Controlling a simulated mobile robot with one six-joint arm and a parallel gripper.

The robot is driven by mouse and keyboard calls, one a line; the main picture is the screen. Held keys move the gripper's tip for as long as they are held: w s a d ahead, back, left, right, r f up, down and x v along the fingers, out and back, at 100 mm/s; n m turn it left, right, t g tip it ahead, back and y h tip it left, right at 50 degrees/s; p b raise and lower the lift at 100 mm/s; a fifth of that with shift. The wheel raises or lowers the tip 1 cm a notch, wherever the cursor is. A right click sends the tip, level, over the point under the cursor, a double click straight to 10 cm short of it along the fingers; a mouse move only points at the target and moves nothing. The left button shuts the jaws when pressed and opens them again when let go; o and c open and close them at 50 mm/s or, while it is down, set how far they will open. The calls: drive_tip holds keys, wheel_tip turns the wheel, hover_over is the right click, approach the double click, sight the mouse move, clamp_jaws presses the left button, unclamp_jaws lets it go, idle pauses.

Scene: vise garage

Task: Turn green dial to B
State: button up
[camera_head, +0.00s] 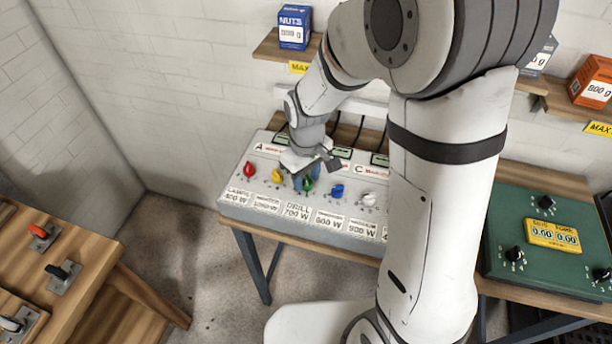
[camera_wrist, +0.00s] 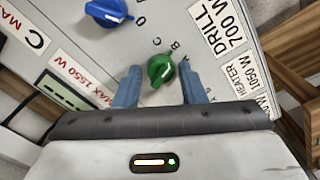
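The green dial (camera_head: 308,185) is on the sloped grey panel (camera_head: 232,203), above the DRILL 700 W label. In the wrist view the green dial (camera_wrist: 160,70) shows upright between my two blue fingers, with gaps on both sides. Letters B and C are printed beside it, and a partly hidden letter is near the right finger.
A blue dial (camera_head: 337,191) and a yellow dial (camera_head: 277,176) are close on either side. A red dial (camera_head: 249,169) and a white dial (camera_head: 369,199) are further out. A green box (camera_head: 500,235) with black knobs stands at right. Shelves hold boxes above.

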sight(307, 179)
drive_tip(key=shift+o, duration=1)
wheel_tip(307, 179, up, 8)
drive_tip(key=shift+f, duration=0.1)
drive_tip(key=s+d+r+m+t, duration=0.1)
drive_tip(key=s+d+r+m, duration=0.2)
drive_tip(key=s+d, duration=0.3)
drive_tip(key=s+d+r+m+t, duration=0.2)
drive_tip(key=s+d+r+m, duration=0.2)
drive_tip(key=s+d, duration=0.2)
drive_tip(key=shift+s+r+m, duration=0.15)
drive_tip(key=shift+s+m, duration=0.15)
drive_tip(key=shift+s, duration=0.35)
idle(0.7)
